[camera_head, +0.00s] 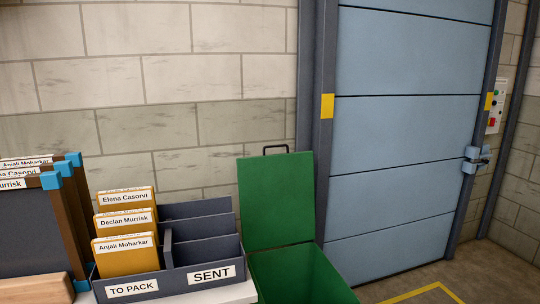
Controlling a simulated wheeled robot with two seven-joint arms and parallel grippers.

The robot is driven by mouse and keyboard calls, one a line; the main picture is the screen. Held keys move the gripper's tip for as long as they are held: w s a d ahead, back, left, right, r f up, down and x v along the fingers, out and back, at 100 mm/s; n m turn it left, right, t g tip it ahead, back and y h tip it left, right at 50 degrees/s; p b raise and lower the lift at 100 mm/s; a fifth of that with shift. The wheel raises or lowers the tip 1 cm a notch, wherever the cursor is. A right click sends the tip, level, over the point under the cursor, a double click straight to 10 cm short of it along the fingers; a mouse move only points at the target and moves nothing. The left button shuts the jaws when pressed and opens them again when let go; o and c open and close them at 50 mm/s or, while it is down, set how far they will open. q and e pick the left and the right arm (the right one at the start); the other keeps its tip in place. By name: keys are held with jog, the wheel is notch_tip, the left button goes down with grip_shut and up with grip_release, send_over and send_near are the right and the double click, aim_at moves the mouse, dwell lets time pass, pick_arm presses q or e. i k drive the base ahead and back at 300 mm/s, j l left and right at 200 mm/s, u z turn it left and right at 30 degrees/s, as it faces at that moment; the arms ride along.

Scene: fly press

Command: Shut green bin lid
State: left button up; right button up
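A green bin (300,276) stands at the lower middle of the head view, in front of the wall. Its green lid (276,200) is open and stands upright at the back of the bin, with a dark handle (275,149) along its top edge. The bin's inside shows dark green, and its bottom is cut off by the frame's lower edge. Neither of my grippers is in view.
A grey sorter (218,274) labelled TO PACK and SENT stands left of the bin on a white surface (240,293), holding several yellow folders (125,245). Dark framed panels (35,235) stand farther left. A blue shutter door (400,130) is behind right; floor there is clear.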

aim_at(276, 191)
jog(key=j+z, duration=0.2)
jog(key=j, duration=0.5)
jog(key=j+z, duration=0.2)
jog(key=j, duration=0.55)
jog(key=l+u, duration=0.15)
jog(key=u, duration=0.7)
jog(key=i+l+u, duration=0.1)
jog(key=l+u, duration=0.85)
jog(key=l, duration=0.9)
jog(key=k+l+u, duration=0.15)
jog(key=l, duration=0.55)
